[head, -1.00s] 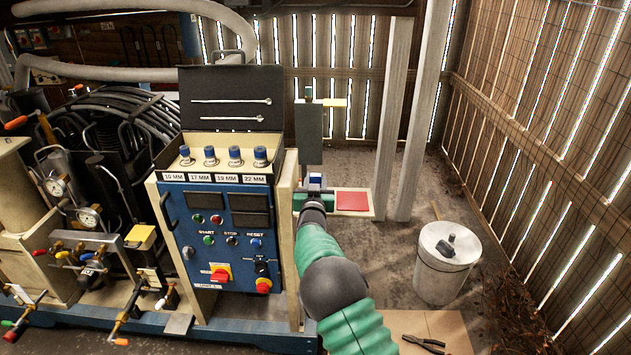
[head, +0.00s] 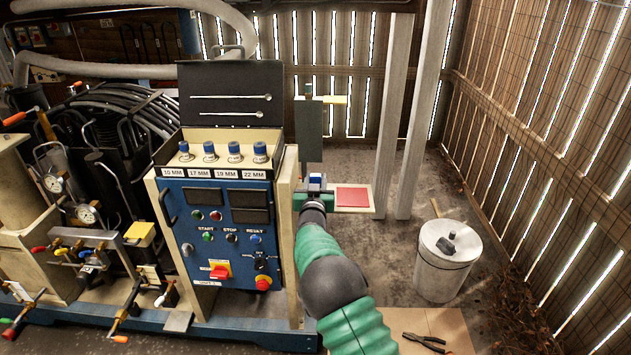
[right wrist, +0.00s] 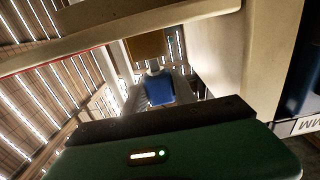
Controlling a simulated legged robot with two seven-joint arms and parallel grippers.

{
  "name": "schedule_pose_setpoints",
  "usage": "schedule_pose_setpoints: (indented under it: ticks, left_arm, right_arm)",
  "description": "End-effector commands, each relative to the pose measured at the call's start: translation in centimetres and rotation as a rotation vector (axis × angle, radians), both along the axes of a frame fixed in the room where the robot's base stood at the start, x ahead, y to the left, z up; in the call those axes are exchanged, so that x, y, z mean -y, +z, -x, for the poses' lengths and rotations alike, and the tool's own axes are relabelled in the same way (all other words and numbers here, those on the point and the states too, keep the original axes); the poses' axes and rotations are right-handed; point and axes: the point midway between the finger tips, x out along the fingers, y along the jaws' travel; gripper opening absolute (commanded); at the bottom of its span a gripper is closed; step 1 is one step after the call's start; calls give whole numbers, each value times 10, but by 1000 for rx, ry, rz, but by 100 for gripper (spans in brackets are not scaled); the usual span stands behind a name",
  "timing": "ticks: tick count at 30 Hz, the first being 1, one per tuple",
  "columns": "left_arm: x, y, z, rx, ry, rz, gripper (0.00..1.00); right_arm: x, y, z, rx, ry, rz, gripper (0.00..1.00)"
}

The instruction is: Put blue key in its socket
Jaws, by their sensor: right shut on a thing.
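A small blue piece (head: 316,180), seemingly the blue key, shows at the tip of my right gripper (head: 315,190), beside the upper right side of the blue control panel (head: 222,235). My right gripper is shut on it. The right wrist view shows the blue piece (right wrist: 158,88) just beyond the dark jaw edge, with a pale part at its top. The fingertips are mostly hidden by my own wrist. I cannot tell which opening is the key's socket. My left gripper is not in view.
Several blue-topped sockets (head: 209,149) stand on the panel top above millimetre labels. A red pad (head: 352,197) lies on a shelf right of my gripper. A grey-green upright box (head: 309,130) stands behind. A white bucket (head: 447,258) and pliers (head: 424,342) are at right.

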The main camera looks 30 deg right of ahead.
Motion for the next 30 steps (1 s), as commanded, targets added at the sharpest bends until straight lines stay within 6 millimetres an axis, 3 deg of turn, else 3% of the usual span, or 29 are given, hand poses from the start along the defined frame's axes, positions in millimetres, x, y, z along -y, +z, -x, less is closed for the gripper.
schedule_pose_setpoints:
  ticks: [23, 24, 30]
  left_arm:
    - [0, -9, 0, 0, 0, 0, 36]
    - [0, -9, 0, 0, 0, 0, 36]
    - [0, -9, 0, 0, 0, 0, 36]
  right_arm:
    - [0, -12, 0, 1, 0, 1, 0]
    - [0, -12, 0, 1, 0, 1, 34]
    - [0, -12, 0, 0, 0, 0, 58]
